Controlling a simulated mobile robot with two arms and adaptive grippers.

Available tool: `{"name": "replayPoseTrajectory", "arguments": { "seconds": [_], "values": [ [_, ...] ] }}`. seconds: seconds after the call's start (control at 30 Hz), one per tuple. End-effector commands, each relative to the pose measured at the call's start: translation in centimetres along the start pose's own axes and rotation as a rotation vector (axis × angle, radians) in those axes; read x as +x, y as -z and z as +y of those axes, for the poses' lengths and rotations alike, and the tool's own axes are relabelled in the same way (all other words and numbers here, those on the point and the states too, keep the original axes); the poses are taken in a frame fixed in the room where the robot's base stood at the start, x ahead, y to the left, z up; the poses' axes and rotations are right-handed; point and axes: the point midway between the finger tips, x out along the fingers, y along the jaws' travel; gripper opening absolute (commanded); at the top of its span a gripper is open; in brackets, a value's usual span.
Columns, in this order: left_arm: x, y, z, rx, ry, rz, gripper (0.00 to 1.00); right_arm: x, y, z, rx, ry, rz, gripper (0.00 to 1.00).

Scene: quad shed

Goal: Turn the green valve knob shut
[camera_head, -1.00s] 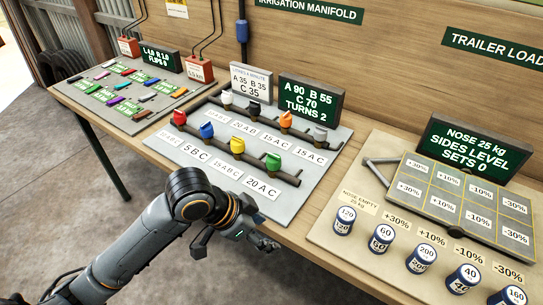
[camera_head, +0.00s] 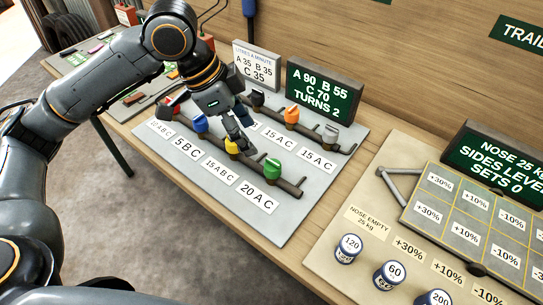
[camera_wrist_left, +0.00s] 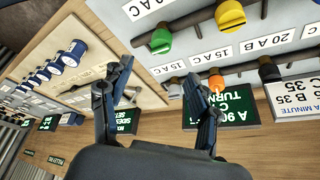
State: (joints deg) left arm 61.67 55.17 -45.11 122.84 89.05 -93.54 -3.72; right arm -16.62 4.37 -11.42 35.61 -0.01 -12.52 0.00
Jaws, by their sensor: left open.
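The green valve knob (camera_head: 272,168) sits on the front pipe of the grey manifold board, at the pipe's near right end, above the "20 A C" label. It also shows in the left wrist view (camera_wrist_left: 160,41), beyond the fingers. My left gripper (camera_head: 241,143) is above the board by the yellow knob (camera_head: 232,147), up and left of the green knob. In the wrist view its two fingers (camera_wrist_left: 157,76) are spread, with nothing between them. Contact with the yellow knob cannot be told. My right gripper is not in view.
Blue (camera_head: 201,123), orange (camera_head: 292,115) and grey (camera_head: 331,134) knobs stand close by on the two pipes. A green sign (camera_head: 322,92) stands behind the board. Weight cans (camera_head: 348,248) stand on the board to the right. The manifold board's front right corner is bare.

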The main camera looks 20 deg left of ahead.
Motion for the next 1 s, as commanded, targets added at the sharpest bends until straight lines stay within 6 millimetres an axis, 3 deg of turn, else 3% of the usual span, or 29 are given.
{"name": "replayPoseTrajectory", "arguments": {
  "seconds": [0.1, 0.2, 0.27, 0.5, 0.67, 1.0],
  "values": [
    [2.7, -0.1, 0.1, 0.000, -0.004, -0.002, 0.61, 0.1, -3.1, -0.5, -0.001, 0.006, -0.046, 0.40],
    [4.9, 0.0, 0.1, 0.001, -0.005, -0.001, 0.61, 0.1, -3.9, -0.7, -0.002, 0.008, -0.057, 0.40],
    [6.2, -0.1, 0.1, 0.001, -0.005, -0.001, 0.61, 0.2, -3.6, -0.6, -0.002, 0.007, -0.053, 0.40],
    [10.2, 0.0, 0.1, 0.000, -0.002, 0.000, 0.61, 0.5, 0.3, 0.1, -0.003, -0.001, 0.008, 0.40],
    [11.4, 0.0, 0.1, 0.001, -0.001, 0.000, 0.61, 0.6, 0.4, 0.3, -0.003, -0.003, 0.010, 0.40],
    [11.7, 0.0, 0.0, 0.001, 0.001, 0.001, 0.59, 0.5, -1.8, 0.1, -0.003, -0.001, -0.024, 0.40]
  ]
}}
